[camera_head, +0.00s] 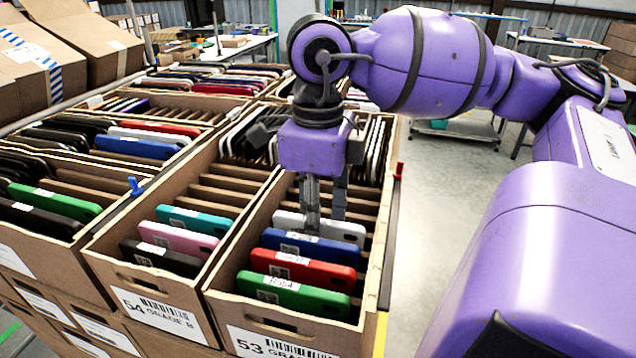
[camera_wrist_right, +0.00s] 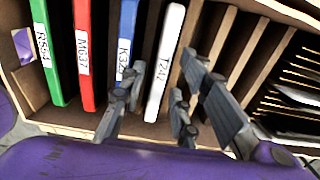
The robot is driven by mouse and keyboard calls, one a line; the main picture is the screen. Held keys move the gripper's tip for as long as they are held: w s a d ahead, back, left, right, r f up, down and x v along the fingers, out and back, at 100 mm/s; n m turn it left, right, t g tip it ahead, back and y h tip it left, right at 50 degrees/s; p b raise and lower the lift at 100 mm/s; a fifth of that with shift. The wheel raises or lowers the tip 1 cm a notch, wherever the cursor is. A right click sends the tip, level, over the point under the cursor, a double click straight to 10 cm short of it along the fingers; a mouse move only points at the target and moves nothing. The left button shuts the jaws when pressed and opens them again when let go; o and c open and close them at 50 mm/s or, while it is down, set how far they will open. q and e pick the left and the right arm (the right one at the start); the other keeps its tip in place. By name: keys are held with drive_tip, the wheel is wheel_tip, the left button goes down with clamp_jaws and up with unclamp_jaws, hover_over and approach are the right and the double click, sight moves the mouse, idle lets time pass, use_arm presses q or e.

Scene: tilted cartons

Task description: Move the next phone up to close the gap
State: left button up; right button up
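The front-right carton labelled 53 (camera_head: 222,293) holds a green phone (camera_head: 293,293), a red phone (camera_head: 305,269), a blue phone (camera_head: 310,246) and a white phone (camera_head: 340,231) standing in slots, front to back. Behind the white phone are several empty slots, then more phones at the far end. In the right wrist view, the white phone (camera_wrist_right: 166,62) reads T242. My right gripper (camera_wrist_right: 160,85) is open with its fingers on either side of the white phone, and a gap shows between. In the head view the gripper (camera_head: 325,205) points down over the carton. My left gripper is not in view.
Carton 54 (camera_head: 207,275) stands just left, with pink, teal and dark phones and empty slots. More phone cartons lie left and behind. A blue clip (camera_head: 135,187) and a red clip (camera_head: 398,170) sit on carton edges. Open floor (camera_head: 440,170) lies to the right.

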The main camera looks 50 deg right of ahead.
wheel_tip(320, 180, up, 12)
idle(0.7)
drive_tip(key=shift+r, duration=0.1)
wheel_tip(320, 180, up, 7)
idle(0.7)
idle(0.5)
